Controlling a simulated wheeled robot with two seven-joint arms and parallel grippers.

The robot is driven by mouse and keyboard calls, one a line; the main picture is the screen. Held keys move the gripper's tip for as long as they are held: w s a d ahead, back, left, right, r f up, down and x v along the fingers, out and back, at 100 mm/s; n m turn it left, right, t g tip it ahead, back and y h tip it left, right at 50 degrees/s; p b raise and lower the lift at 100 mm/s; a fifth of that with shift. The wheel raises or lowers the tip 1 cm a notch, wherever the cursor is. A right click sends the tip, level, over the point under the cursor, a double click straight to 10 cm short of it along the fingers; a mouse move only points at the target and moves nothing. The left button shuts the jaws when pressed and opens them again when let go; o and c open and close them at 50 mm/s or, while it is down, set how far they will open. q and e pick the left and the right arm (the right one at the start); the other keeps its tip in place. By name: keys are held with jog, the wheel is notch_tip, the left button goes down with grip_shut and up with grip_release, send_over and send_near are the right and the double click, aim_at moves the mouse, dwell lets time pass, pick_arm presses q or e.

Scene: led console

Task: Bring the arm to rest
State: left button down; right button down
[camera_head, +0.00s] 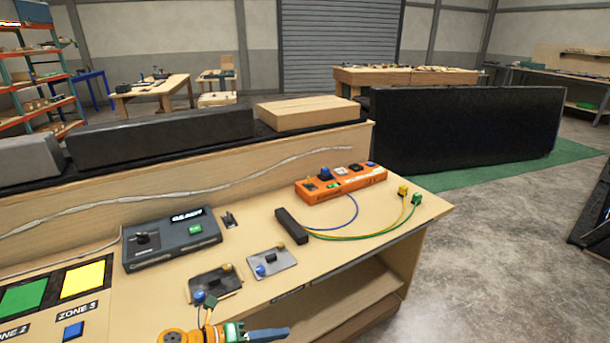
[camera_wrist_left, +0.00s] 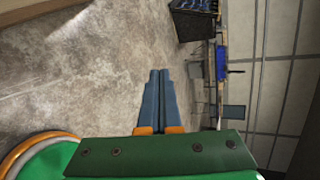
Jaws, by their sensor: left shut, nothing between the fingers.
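My left gripper (camera_head: 286,331) is at the bottom edge of the head view, in front of the bench's near edge. Its blue fingers point to the right. In the left wrist view the fingers (camera_wrist_left: 159,72) lie side by side, shut, with nothing between them. Behind them is bare concrete floor. The orange and green wrist shows beside the fingers in the head view; the rest of the arm is out of frame. The grey console box (camera_head: 170,240) with a knob and a green button stands on the bench, apart from the gripper. My right gripper is not in view.
The wooden bench (camera_head: 345,262) carries an orange strip (camera_head: 341,184) with switches, a black block (camera_head: 291,226) with coloured wires, two small plates with knobs, a blue button (camera_head: 73,331), and green and yellow zone pads. Open floor (camera_head: 500,260) lies to the right.

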pick_arm(q)
jog(key=s+a+f+n+t+y, duration=0.2)
jog(key=s+a+f+n+y, duration=0.15)
jog(key=f+n, duration=0.6)
jog(key=s+a+f+n+t+y, duration=0.3)
jog(key=a+f+n+y, duration=0.2)
jog(key=f+n, duration=0.4)
jog(key=s+a+f+n+g+y, duration=0.1)
jog(key=s+f+n+g, duration=0.2)
jog(key=s, duration=0.7)
jog(key=s+a+f+n+g+y, duration=0.1)
jog(key=s+f+n+g, duration=0.2)
jog(key=s, duration=0.7)
jog(key=s+a+f+n+g+y, duration=0.1)
jog(key=s+f+n, duration=0.4)
jog(key=s, duration=0.6)
jog(key=shift+a+f+n+g+y, duration=0.4)
jog(key=shift+a+n+g, duration=0.25)
jog(key=shift+g, duration=0.55)
